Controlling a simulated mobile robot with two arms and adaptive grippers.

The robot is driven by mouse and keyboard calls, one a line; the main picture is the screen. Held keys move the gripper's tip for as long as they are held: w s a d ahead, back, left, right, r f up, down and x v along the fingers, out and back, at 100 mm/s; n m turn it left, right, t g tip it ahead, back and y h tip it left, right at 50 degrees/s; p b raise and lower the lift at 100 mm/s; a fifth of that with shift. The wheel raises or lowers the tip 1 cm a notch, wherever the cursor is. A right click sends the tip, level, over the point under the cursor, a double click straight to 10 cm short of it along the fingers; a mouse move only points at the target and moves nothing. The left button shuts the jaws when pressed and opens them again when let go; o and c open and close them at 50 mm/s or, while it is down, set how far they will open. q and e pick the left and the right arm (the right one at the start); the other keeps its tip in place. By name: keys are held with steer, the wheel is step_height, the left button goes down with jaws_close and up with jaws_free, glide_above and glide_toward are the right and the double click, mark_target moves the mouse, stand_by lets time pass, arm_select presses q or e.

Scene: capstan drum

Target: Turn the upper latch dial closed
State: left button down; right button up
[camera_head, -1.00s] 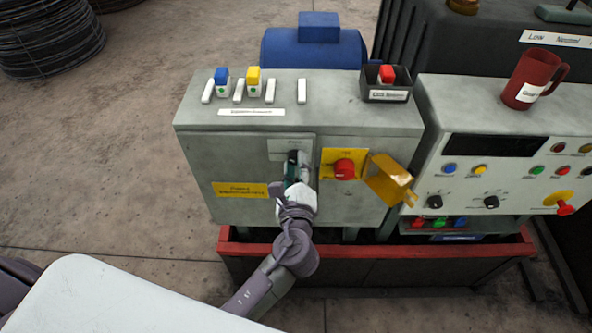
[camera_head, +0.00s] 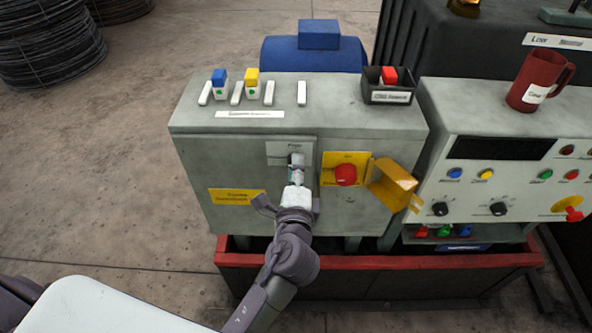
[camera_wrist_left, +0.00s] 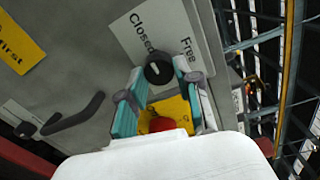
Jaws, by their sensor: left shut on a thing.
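The latch dial (camera_wrist_left: 158,72) is a small black knob with a white mark, below a white plate lettered "Closed" and "Free" in the left wrist view. I cannot clearly tell which word its mark points to. My left gripper (camera_wrist_left: 160,88) has a teal-padded finger on each side of the dial and is shut on it. In the head view my left gripper (camera_head: 297,166) reaches the front of the grey cabinet (camera_head: 230,165) and hides the dial below the white plate (camera_head: 288,148). My right gripper is not in view.
Right of the gripper are a red button (camera_head: 345,174) on a yellow plate and an open yellow cover (camera_head: 394,185) jutting outward. A black handle (camera_wrist_left: 75,115) shows in the wrist view. A control console (camera_head: 500,180) stands right; a red-rimmed trough (camera_head: 380,262) lies below.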

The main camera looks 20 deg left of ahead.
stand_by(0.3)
arm_select(q)
steer(key=c, duration=0.8)
jaws_free()
steer(key=shift+s, duration=0.1)
steer(key=v, duration=1.2)
